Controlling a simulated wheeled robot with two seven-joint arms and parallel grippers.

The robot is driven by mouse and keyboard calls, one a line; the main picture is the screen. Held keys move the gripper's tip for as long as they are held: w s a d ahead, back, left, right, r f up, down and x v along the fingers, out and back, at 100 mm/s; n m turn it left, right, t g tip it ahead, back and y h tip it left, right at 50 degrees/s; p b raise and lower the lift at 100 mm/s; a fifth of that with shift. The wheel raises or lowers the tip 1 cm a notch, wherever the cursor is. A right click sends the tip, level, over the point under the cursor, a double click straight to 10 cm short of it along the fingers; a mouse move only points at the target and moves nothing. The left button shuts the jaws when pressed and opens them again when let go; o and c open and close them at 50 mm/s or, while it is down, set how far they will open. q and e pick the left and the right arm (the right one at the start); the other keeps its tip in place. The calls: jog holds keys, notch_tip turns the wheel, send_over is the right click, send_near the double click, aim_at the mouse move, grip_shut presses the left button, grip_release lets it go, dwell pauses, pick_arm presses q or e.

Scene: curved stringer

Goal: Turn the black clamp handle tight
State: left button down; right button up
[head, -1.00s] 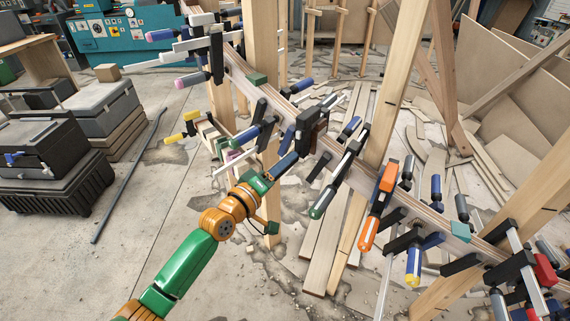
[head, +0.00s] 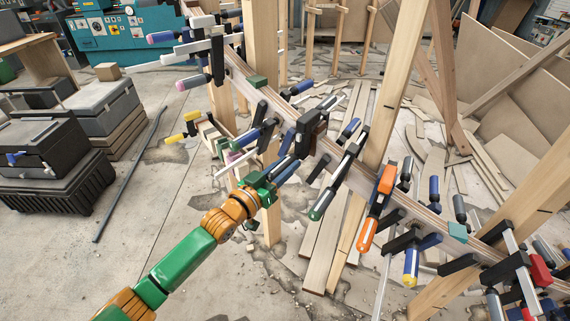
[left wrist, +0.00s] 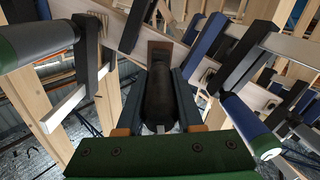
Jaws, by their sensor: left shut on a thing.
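The black clamp handle (left wrist: 160,98) shows in the left wrist view, pointing toward the camera between my two dark fingers. My left gripper (left wrist: 160,88) is shut around it. In the head view my left gripper (head: 287,169) reaches up from the lower left to the curved wooden stringer (head: 345,152). The black clamp (head: 309,133) is on the stringer just beyond the fingertips. The fingers mostly hide the handle in the head view. My right gripper is not in view.
Several other clamps line the stringer close by, including a green-tipped one (head: 335,183) and an orange one (head: 376,208). Wooden posts (head: 397,85) stand at the stringer. Black cases (head: 50,165) are on the left. The floor between the cases and my arm is mostly clear.

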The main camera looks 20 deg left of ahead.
aim_at(270, 180)
pick_arm(q)
jog(key=shift+m, duration=1.1)
jog(key=c, duration=0.5)
grip_release()
jog(key=shift+c, duration=0.2)
jog(key=v, duration=0.7)
